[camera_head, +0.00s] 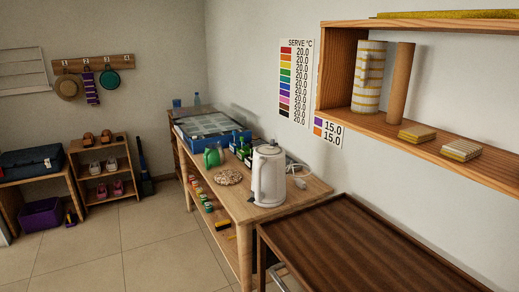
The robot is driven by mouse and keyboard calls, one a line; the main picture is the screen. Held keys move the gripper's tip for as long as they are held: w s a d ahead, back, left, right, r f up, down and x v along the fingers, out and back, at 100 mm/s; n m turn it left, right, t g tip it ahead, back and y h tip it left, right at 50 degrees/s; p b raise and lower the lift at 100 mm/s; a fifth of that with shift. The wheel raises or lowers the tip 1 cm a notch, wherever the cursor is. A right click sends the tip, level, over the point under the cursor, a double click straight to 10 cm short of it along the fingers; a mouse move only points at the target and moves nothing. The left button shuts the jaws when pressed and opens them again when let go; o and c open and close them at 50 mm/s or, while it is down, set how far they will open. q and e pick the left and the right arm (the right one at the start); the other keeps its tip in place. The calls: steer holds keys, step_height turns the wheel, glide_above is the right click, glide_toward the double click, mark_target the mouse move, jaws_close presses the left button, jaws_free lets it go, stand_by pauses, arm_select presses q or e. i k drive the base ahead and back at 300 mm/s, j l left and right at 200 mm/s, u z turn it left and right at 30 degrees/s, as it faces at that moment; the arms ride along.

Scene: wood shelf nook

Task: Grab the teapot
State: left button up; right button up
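A small green pot (213,157), which looks like the teapot, sits on the wooden side table (312,186) near its left edge. It is small in this view, so its spout and handle are hard to make out. A white electric kettle (268,175) stands upright at the near end of the same table, closer to me. Neither of my grippers shows in this view.
A round woven trivet (228,177) lies between pot and kettle. A dark wooden tray top (350,245) fills the near right, beneath a wall shelf (450,151).

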mark_target(213, 155)
steer(key=i+j, duration=0.7)
steer(key=i, duration=0.05)
